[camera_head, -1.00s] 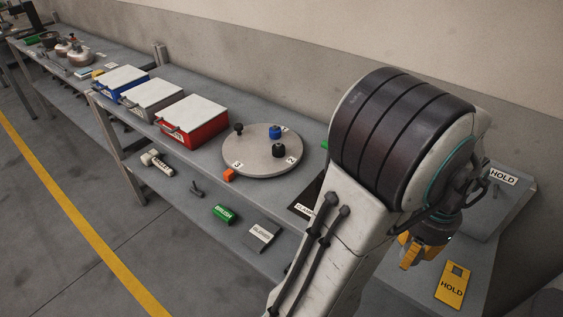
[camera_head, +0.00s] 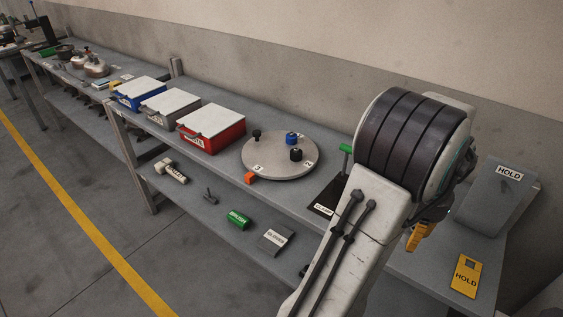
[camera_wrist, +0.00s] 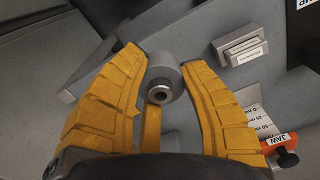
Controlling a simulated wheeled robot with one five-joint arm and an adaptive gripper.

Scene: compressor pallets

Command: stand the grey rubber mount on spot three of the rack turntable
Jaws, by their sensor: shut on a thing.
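The grey rubber mount (camera_wrist: 163,75) is a short cylinder with a holed end, held between the yellow fingers of my gripper (camera_wrist: 160,85) in the wrist view. My gripper also shows in part in the head view (camera_head: 417,237), low at the right behind my arm, well to the right of the turntable. The mount is hidden there. The round grey turntable (camera_head: 265,158) lies on the bench. Its label for spot three (camera_head: 258,168) is at the front left, with no mount beside it. A blue mount (camera_head: 291,139) and a black mount (camera_head: 296,154) stand near the other labels.
A black knob (camera_head: 256,134) rises at the turntable's left edge and an orange block (camera_head: 250,178) sits at its front. A red bin (camera_head: 211,131) stands left.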

